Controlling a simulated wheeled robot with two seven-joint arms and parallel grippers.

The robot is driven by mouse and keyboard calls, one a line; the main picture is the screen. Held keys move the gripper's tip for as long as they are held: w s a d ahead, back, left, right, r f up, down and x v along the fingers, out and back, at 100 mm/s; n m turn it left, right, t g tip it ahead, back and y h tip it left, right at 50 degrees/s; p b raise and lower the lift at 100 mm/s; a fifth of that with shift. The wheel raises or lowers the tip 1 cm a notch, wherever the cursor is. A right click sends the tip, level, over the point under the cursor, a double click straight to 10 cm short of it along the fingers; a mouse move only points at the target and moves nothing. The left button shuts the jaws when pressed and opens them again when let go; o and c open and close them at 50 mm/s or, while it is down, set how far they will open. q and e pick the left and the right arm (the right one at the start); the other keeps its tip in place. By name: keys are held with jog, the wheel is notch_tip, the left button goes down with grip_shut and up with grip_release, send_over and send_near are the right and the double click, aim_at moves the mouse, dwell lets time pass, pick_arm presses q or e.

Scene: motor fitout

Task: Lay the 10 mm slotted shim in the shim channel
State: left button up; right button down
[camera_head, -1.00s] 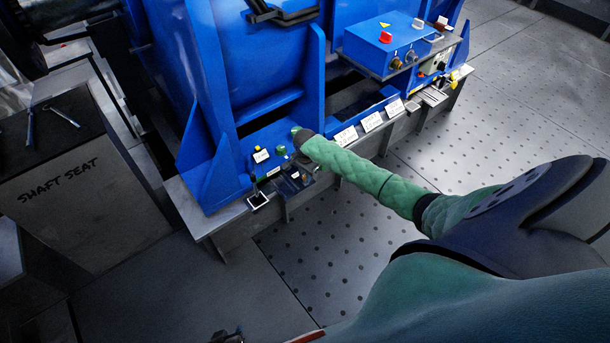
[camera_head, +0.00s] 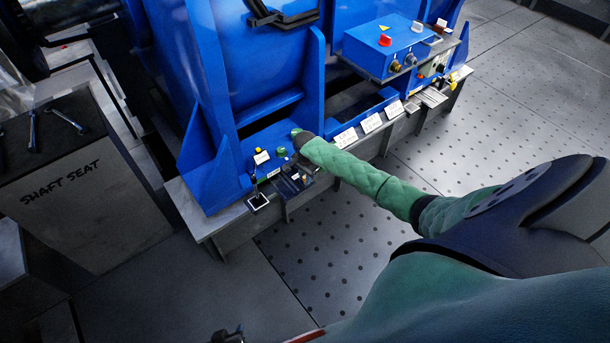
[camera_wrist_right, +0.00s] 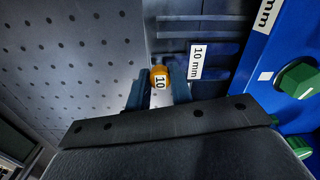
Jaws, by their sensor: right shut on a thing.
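My right gripper (camera_head: 288,184) is low at the front edge of the blue motor's foot, its arm reaching in from the right. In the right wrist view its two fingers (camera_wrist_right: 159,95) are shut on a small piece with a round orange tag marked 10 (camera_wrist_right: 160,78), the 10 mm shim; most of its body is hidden. I cannot tell clearly which gap is the shim channel. My left gripper (camera_head: 228,336) barely shows at the bottom edge, its jaws unclear.
Green bolt heads (camera_wrist_right: 298,79) stand on the blue foot close to the right gripper. A small square frame (camera_head: 258,201) sits at the plinth edge. White labels (camera_head: 345,138) line the plinth further right. A shaft seat block (camera_head: 70,190) stands at left. The perforated floor is clear.

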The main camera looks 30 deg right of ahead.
jog(key=shift+f, duration=0.35)
dwell(0.3)
jog(key=c, duration=1.2)
grip_release()
jog(key=shift+o, duration=0.2)
jog(key=shift+r, duration=3.9)
